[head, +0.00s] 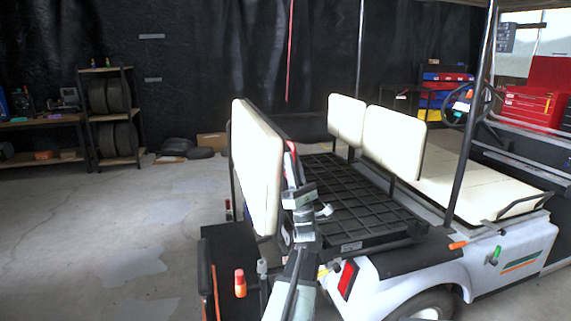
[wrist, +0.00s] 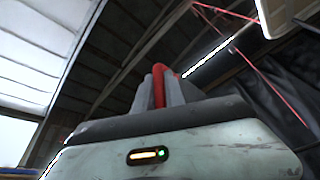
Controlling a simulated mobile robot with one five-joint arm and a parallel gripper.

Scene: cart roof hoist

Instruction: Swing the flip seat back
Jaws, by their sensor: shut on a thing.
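The flip seat's cream backrest (head: 258,165) stands nearly upright at the rear of the white cart, tilted slightly. Beside it lies a flat black grid deck (head: 350,195). My gripper (wrist: 166,85) is shut on a red bar (wrist: 159,84), which shows between its grey fingers in the wrist view. In the head view my arm reaches up between the backrest and the deck; red shows at its tip, and the fingers are mostly hidden. A cream panel edge (wrist: 288,14) shows at the upper right of the wrist view.
Cream front seats (head: 392,140) and a steering wheel (head: 467,104) are further forward. A thin roof post (head: 470,120) rises at the cart's side. A shelf with tires (head: 110,97) stands at the back left. The floor (head: 100,230) on the left is clear.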

